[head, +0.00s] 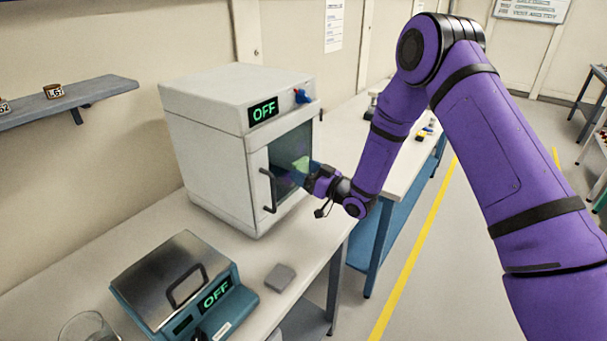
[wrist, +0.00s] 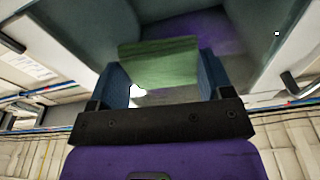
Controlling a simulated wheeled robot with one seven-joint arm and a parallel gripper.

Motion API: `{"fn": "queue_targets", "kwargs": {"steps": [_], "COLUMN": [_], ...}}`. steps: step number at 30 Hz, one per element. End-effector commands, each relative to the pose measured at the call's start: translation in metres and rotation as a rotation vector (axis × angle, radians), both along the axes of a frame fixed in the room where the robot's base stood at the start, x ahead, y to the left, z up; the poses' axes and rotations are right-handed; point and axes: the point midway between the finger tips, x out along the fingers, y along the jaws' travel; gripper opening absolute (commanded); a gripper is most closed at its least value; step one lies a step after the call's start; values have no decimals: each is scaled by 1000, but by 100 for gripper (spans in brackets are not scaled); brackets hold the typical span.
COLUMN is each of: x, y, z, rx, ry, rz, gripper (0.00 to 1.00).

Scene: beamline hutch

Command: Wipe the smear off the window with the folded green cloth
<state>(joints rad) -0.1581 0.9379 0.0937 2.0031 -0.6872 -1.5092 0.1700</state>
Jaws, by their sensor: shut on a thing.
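The folded green cloth (head: 301,163) is between the fingers of my gripper (head: 308,174), in front of the window (head: 290,147) of a white cabinet with an "OFF" display. In the wrist view the cloth (wrist: 160,62) is a flat green block held between two blue fingers of my gripper (wrist: 161,74), with the dark window (wrist: 100,38) beyond it. I cannot tell whether the cloth touches the glass. Purple tints show on the window, but I cannot tell smear from reflection of my arm. Part of the window is hidden behind my gripper and the cloth.
The white cabinet (head: 205,150) stands on a bench with a dark door handle (head: 268,190) left of my gripper. A teal device with a metal lid (head: 165,275) and a small grey block (head: 281,277) lie nearer. A shelf (head: 70,103) juts out at left.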

Motion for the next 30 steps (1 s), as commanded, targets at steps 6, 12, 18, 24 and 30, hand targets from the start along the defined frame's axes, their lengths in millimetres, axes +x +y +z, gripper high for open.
{"fn": "queue_targets", "kwargs": {"steps": [6,12,18,24,30], "x": [16,27,33,32,30], "y": [-11,-21,-27,-27,-27], "z": [3,3,3,11,24], "rx": [1,1,0,1,2], "ry": [-9,-10,-8,-7,-5], "rz": [-11,-10,-8,-7,-5], "gripper": [54,54,54,54,54]}}
